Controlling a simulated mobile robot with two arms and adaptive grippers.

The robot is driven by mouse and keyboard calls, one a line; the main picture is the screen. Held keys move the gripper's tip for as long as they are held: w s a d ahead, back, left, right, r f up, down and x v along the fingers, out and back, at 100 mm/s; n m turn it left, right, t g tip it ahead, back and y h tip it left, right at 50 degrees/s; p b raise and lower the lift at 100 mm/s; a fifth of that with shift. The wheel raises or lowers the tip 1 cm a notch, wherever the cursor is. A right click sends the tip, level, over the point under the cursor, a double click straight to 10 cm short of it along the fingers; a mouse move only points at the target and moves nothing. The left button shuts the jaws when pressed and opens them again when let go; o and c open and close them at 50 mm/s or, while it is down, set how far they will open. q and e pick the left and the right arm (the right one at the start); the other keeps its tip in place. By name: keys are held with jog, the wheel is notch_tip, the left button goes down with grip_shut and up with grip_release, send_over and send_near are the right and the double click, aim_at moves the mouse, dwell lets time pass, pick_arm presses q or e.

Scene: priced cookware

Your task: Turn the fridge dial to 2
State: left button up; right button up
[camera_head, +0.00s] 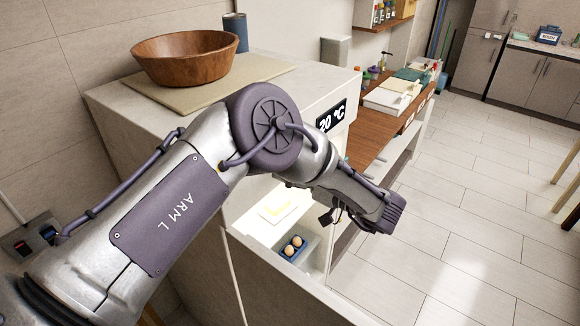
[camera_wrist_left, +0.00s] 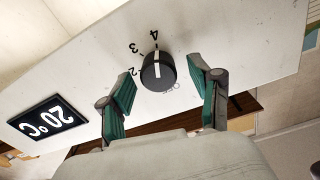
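The fridge dial (camera_wrist_left: 158,72) is a round black knob on a pale panel in the left wrist view. Its white pointer line runs upright in the picture, with the upper end towards the printed 4. The marks 2, 3, 4 and OFF show around it; a 1 cannot be made out. My left gripper (camera_wrist_left: 160,80) is open, with one green-padded finger on each side of the dial. The fingers seem apart from it. In the head view my left arm hides the dial. The fridge display (camera_head: 331,116) reads 20 °C. My right gripper is not in view.
A wooden bowl (camera_head: 186,58) stands on a board on top of the fridge (camera_head: 115,112). A wooden counter (camera_head: 368,140) with kitchenware is behind.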

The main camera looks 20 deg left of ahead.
pick_arm(q)
jog(key=c, duration=1.1)
jog(key=shift+o, duration=0.2)
jog(key=shift+n+b, duration=10)
jog(key=shift+b, duration=3.55)
jog(key=o, duration=1.1)
jog(key=shift+o, duration=0.2)
